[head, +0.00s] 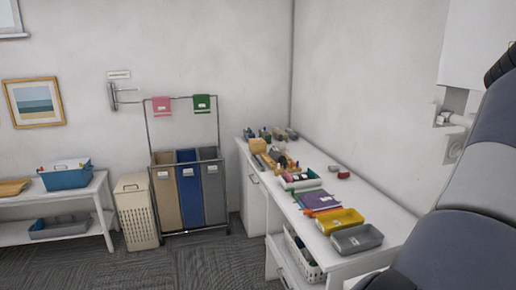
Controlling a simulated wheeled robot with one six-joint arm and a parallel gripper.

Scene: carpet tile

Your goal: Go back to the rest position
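My gripper is not in view. Dark and light grey rounded links of my arm fill the right edge of the head view, close to the camera, and hide part of the wall and the near right end of the counter. The task names no other object. Whether my gripper holds anything cannot be seen.
Carpet (205,262) is clear at front left.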

